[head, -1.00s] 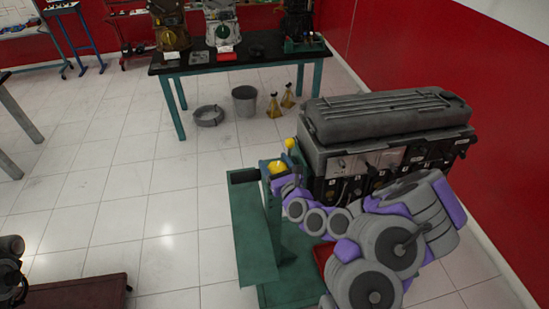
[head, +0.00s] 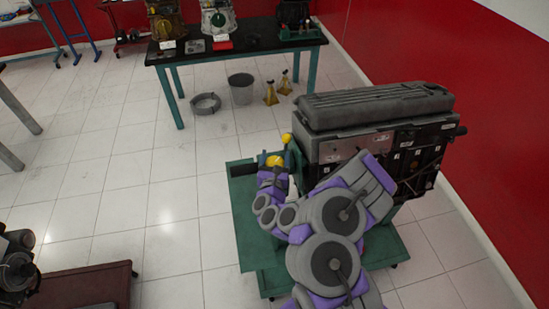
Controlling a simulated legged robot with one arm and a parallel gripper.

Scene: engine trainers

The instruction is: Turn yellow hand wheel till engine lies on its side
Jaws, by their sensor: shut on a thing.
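The grey engine (head: 345,148) hangs on a green stand (head: 247,215) right of centre in the head view, its long ribbed cover on top, so it stands upright. A yellow rounded part (head: 273,160), which looks like the hand wheel, is at the left end of the engine, on the stand. A small yellow ball (head: 286,138) shows just above it. My gripper (head: 271,174) is at the yellow part and appears shut on it. The fingertips are small and partly hidden by the purple and grey arm, which also covers the engine's lower front.
A black-topped table (head: 240,43) with engine parts stands at the back. A bucket (head: 241,88), a coiled hose (head: 205,103) and yellow jack stands (head: 271,95) are on the floor before it. A red wall is at right.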

